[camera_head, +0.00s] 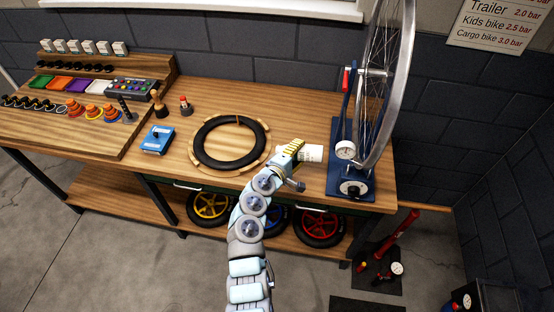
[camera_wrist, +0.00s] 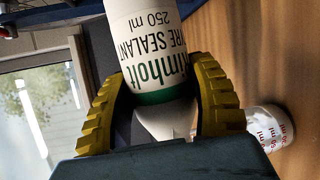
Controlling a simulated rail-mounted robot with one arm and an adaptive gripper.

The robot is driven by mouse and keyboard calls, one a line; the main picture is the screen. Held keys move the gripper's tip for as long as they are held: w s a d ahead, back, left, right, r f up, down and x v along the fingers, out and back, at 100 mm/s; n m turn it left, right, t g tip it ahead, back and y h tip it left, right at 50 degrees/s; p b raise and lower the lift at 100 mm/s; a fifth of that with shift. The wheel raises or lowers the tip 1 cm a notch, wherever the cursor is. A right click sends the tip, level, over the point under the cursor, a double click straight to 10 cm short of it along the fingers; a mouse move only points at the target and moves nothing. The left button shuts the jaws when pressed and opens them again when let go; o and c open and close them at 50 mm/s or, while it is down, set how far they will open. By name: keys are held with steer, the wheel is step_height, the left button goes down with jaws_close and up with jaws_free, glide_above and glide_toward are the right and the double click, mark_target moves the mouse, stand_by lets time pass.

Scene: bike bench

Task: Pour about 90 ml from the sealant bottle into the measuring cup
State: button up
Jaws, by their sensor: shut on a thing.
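The sealant bottle (camera_wrist: 145,50) is white with a green band and the words "TYRE SEALANT 250 ml". In the wrist view my gripper (camera_wrist: 160,105) has its yellow fingers on either side of its green band and tapering white end. The bottle looks about level, on its side. In the head view my gripper (camera_head: 291,149) is over the right part of the bench, with the white bottle (camera_head: 313,153) sticking out to its right. The measuring cup (camera_wrist: 270,128), pale with red ml marks, is on the wood below the bottle's tapered end. I cannot make out any liquid flow or the cup's level.
A tyre (camera_head: 203,148) lies on wooden blocks left of my gripper. A blue wheel stand (camera_head: 350,184) with a gauge and upright wheel is close on the right. The bench's front edge is near.

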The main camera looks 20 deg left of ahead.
mark_target(302, 159)
steer(key=shift+s+r, duration=0.1)
steer(key=shift+s, duration=0.1)
steer(key=shift+a+r+n, duration=0.1)
steer(key=shift+n, duration=0.2)
stand_by(0.6)
steer(key=shift+w+d+f+m+p, duration=0.1)
steer(key=shift+d+f+m+p, duration=0.35)
steer(key=shift+m+p, duration=0.3)
steer(key=shift+f+m+g+y+p, duration=0.4)
steer(key=shift+f+m+y+p, duration=0.15)
steer(key=shift+m+y+p, duration=0.15)
steer(key=shift+w+d+f+m+g+y+p, duration=0.1)
steer(key=shift+d+f+m+g+y+p, duration=0.25)
steer(key=shift+f+m+p, duration=0.25)
steer(key=shift+a+f+m, duration=0.25)
steer(key=shift+f, duration=0.1)
steer(key=shift+a+f+m+y+p, duration=0.15)
steer(key=shift+f+m+y+p, duration=0.25)
steer(key=shift+m+y+p, duration=0.35)
steer(key=shift+g, duration=0.25)
